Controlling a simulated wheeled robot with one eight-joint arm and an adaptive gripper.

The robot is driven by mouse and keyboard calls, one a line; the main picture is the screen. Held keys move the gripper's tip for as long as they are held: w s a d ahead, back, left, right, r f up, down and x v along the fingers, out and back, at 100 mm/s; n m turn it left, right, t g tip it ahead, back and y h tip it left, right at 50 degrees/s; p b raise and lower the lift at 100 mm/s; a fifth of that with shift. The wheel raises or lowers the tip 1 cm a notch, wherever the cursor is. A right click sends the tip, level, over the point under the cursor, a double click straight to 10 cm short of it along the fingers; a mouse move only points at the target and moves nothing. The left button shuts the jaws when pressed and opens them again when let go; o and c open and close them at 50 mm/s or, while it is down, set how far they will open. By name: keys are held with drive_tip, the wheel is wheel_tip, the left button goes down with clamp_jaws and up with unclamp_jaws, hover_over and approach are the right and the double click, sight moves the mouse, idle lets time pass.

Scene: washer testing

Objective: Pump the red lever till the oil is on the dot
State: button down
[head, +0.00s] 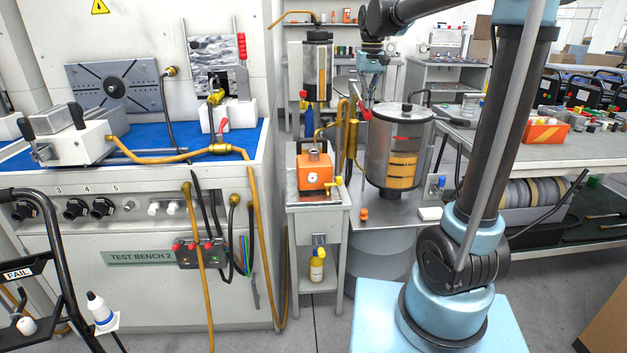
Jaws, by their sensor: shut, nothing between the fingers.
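A metal cylinder tank (423,140) stands right of centre. Its front has a gauge area with amber oil (402,172) in the lower part. A small red mark (401,138) sits above the oil; I cannot tell if it is the dot. A red lever (365,111) shows at the tank's upper left, by the brass pipes. My gripper (371,88) points down just above the lever, shut and empty. I cannot tell whether its fingertips touch the lever. The lever's lower end and pivot are not clear.
An orange box-shaped unit (314,173) stands on a small cabinet left of the tank. Test bench 2 (130,285), with hoses and a red valve handle (224,124), fills the left. A grey worktable (575,150) stands right. My arm crosses the view right of the tank.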

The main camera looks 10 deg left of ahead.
wheel_tip(320, 180, up, 12)
drive_tip(key=shift+f, duration=0.2)
idle(0.6)
idle(0.8)
idle(3.0)
drive_tip(key=shift+f, duration=0.1)
idle(0.7)
